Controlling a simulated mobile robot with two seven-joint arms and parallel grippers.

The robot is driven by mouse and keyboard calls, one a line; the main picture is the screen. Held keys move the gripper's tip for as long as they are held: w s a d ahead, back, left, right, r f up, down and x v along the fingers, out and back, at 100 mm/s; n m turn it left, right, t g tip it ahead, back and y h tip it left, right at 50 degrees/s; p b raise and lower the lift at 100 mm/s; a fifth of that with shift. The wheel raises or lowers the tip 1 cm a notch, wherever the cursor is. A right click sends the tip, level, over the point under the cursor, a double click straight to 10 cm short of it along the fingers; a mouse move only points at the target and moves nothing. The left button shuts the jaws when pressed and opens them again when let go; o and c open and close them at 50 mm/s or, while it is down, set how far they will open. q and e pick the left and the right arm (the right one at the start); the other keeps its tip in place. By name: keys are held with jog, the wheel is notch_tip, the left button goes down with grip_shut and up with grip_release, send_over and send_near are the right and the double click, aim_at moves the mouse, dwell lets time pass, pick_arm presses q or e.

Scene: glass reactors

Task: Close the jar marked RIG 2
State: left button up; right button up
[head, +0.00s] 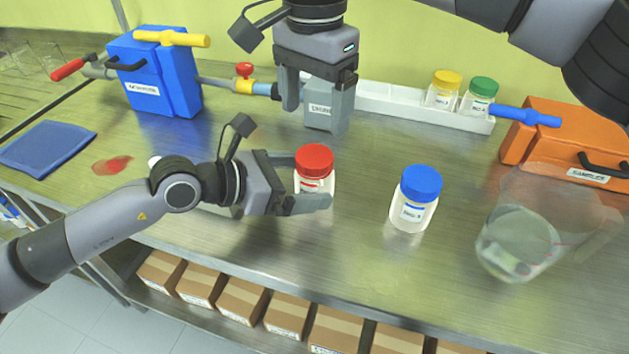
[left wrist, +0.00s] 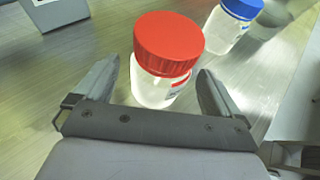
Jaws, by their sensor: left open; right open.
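A white jar with a red lid (head: 315,160) stands upright on the steel bench. My left gripper (head: 306,182) is open, with its fingers on either side of this jar. In the left wrist view the red lid (left wrist: 168,45) sits on the jar between the open fingers; whether it is tightened I cannot tell. A white jar with a blue lid (head: 415,200) stands to the right, and its blue lid also shows in the left wrist view (left wrist: 242,8). The jar labels are too small to read surely. My right gripper (head: 316,108) is open, pointing down above and behind the red-lidded jar.
A white tray (head: 390,100) at the back holds a yellow-lidded jar (head: 443,90) and a green-lidded jar (head: 478,97). A blue box (head: 155,80) stands back left, an orange box (head: 560,140) right. A clear beaker (head: 520,245) stands front right. A blue cloth (head: 45,148) lies left.

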aim_at(314, 156)
pick_arm(q)
jog(key=shift+d, duration=0.1)
grip_shut()
dwell(0.3)
dwell(0.4)
pick_arm(e)
jog(key=shift+f, duration=4.05)
